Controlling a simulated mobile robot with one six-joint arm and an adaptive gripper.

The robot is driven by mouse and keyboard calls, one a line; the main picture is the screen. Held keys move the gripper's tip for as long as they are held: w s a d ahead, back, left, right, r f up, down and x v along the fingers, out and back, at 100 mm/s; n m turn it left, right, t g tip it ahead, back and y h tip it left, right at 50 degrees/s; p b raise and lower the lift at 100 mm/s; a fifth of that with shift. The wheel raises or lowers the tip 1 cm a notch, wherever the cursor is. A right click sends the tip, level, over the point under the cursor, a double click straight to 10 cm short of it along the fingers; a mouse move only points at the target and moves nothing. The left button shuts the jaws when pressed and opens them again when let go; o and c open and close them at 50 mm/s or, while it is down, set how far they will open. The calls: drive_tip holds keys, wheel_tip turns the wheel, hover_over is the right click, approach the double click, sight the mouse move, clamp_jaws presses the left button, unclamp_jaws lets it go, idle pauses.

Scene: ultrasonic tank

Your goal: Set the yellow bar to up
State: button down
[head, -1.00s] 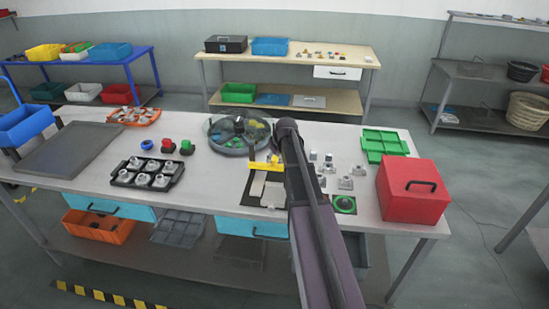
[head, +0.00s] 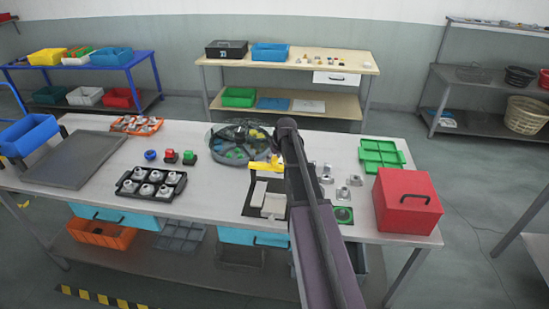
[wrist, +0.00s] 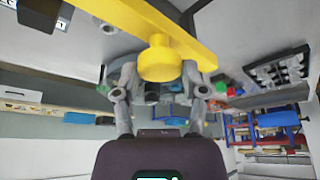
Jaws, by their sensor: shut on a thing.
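The yellow bar (head: 266,167) lies nearly level in the head view, beside a white panel on a black mat and just left of my arm. In the wrist view the yellow bar (wrist: 185,35) crosses the top at a slant, with a round yellow knob below it. My gripper (wrist: 160,77) is shut on the yellow bar, one finger on each side of the knob. In the head view my arm hides the gripper and the bar's right end.
A round tank (head: 240,153) with a clear lid stands just behind the bar. A black tray (head: 150,197) of metal parts is to the left. A red box (head: 407,205) and a green tray (head: 382,168) stand to the right. Bare table lies between tray and mat.

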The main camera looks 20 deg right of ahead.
drive_tip(key=shift+w+r, duration=0.1)
drive_tip(key=shift+w, duration=0.05)
drive_tip(key=shift+c, duration=0.7)
unclamp_jaws()
